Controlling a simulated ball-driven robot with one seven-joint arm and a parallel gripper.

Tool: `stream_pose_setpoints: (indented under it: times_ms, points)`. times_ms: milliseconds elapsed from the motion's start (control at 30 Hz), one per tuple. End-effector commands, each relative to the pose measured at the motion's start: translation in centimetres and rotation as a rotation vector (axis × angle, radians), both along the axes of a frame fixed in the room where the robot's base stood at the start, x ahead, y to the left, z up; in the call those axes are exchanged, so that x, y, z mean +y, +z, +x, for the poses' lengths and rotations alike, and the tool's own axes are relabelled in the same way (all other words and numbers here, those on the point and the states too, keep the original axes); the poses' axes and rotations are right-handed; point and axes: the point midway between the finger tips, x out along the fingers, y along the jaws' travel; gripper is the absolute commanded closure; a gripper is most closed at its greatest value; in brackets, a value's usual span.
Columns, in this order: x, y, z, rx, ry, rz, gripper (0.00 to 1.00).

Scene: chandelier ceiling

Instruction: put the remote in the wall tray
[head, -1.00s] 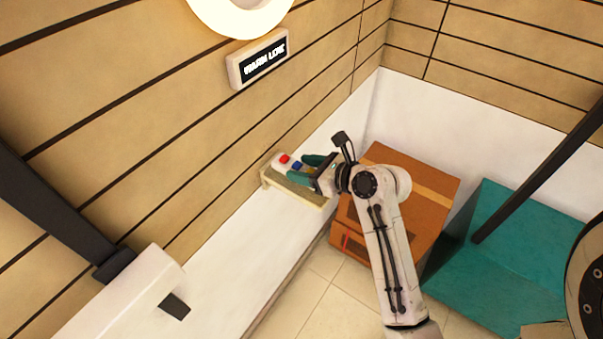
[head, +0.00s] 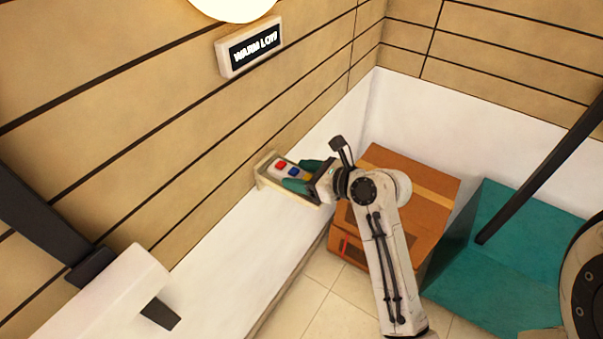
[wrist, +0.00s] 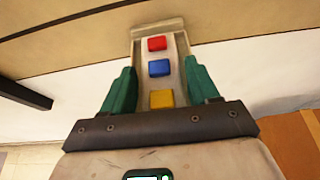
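The remote is a pale bar with a red, a blue and a yellow button. The wall tray (head: 300,193) is a small beige shelf on the slatted wall. My gripper (head: 304,177) hides the remote's near end. In the wrist view the tray's edge (wrist: 157,27) shows beyond the red button.
A lit sign (head: 251,47) hangs on the wall above the tray. A cardboard box (head: 410,190) stands close behind my arm in the corner, with a teal block (head: 520,260) to its right. A white ledge (head: 225,250) runs below the tray.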

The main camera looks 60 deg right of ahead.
Motion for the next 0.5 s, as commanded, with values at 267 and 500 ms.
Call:
stream_pose_setpoints:
  times_ms: [267, 500]
  points:
    - [-0.1, 0.8, -1.4, -0.002, -0.002, 0.000, 0.37]
    - [-0.2, 2.6, -5.8, -0.002, -0.003, 0.000, 0.37]
